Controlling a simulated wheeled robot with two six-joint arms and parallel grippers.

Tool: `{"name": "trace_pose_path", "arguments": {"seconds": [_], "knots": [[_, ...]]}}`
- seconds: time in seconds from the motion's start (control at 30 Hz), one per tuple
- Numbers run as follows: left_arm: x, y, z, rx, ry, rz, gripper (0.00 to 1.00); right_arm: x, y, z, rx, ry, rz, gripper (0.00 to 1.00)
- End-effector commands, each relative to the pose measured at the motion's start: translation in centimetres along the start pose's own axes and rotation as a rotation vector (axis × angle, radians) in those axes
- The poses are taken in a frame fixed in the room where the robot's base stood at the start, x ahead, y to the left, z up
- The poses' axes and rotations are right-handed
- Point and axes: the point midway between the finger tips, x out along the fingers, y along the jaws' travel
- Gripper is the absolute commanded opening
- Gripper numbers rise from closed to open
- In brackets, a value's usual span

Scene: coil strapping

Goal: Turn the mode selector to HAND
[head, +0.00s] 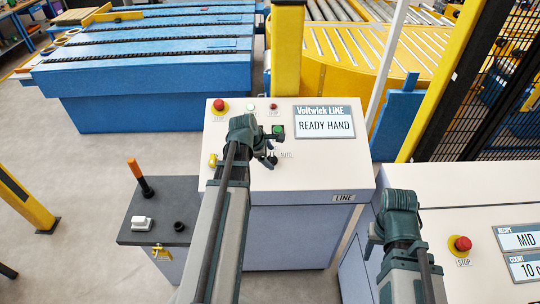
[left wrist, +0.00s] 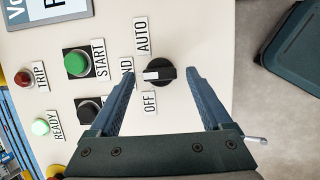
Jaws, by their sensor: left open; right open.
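The mode selector (left wrist: 160,72) is a black round knob with a white pointer, on the cream panel top of the LINE console (head: 235,180). In the left wrist view its pointer faces left, toward a label partly covered by a finger, of which "ND" shows. The AUTO label (left wrist: 141,36) and OFF label (left wrist: 149,103) lie to either side. My left gripper (left wrist: 162,75) is open, its fingers on either side of the knob with gaps visible. It also shows over the console in the head view (head: 270,150). My right gripper (head: 374,238) is open by the right console, its fingers hardly visible.
The display (head: 325,122) reads "READY HAND". START (left wrist: 77,64), a black button (left wrist: 88,111), and the TRIP (left wrist: 24,78) and READY (left wrist: 40,127) lamps are near the left gripper. A red stop button (head: 219,104) sits at the console's back left.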

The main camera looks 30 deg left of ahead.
Motion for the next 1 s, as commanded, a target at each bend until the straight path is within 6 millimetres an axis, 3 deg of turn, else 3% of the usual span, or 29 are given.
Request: {"name": "trace_pose_path", "arguments": {"seconds": [0.7, 1.0], "knots": [[-11.3, 0.1, 0.2, -0.002, 0.001, 0.0, 0.82, -10.0, 0.9, 0.7, 0.0, -0.003, -0.001, 0.5], [-13.2, 0.0, 0.1, 0.0, 0.0, -0.001, 0.82, -11.6, 1.1, 0.8, 0.011, -0.004, -0.002, 0.5]]}}
